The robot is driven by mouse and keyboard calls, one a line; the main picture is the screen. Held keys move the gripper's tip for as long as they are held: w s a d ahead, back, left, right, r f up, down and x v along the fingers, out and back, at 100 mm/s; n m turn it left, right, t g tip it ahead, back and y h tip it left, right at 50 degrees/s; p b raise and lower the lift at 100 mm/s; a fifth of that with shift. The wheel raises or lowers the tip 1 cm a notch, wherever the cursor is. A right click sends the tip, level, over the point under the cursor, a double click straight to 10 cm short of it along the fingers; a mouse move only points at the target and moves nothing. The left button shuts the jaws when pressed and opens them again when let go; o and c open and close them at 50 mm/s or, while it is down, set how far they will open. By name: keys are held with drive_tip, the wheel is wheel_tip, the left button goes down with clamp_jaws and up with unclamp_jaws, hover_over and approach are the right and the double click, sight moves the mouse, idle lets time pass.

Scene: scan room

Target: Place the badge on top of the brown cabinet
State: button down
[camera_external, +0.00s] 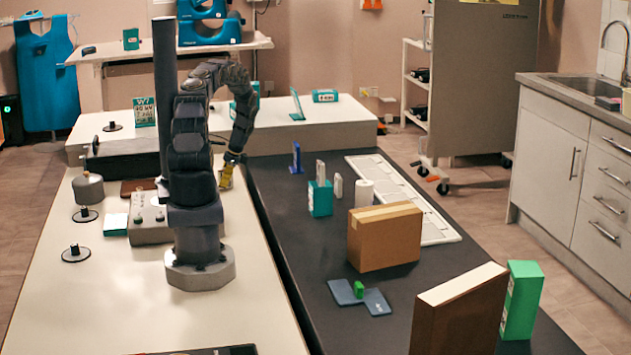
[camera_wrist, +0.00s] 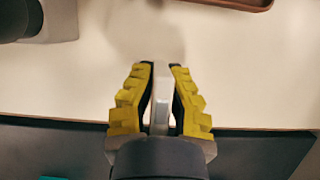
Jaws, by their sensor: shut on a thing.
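My gripper (camera_external: 227,177) points down over the white bench, near its edge with the dark table. In the wrist view its yellow fingers (camera_wrist: 160,105) are shut on a thin pale thing, seen edge-on, which looks like the badge (camera_wrist: 162,92). The badge cannot be made out in the external view. The brown cabinet looks to be the upright dark-brown box with a pale top (camera_external: 455,318) at the front right of the dark table. My gripper is well away from it, to the left and further back.
A cardboard box (camera_external: 385,238) stands mid-table, with blue pads and a green block (camera_external: 359,289) before it. A green-and-white box (camera_external: 522,299) stands right of the brown one. Several small items and a white rack (camera_external: 405,195) lie further back.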

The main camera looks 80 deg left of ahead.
drive_tip(key=shift+f, duration=0.15)
drive_tip(key=c, duration=1.2)
unclamp_jaws()
drive_tip(key=shift+o, duration=0.2)
drive_tip(key=v, duration=1.2)
drive_tip(key=shift+r, duration=0.25)
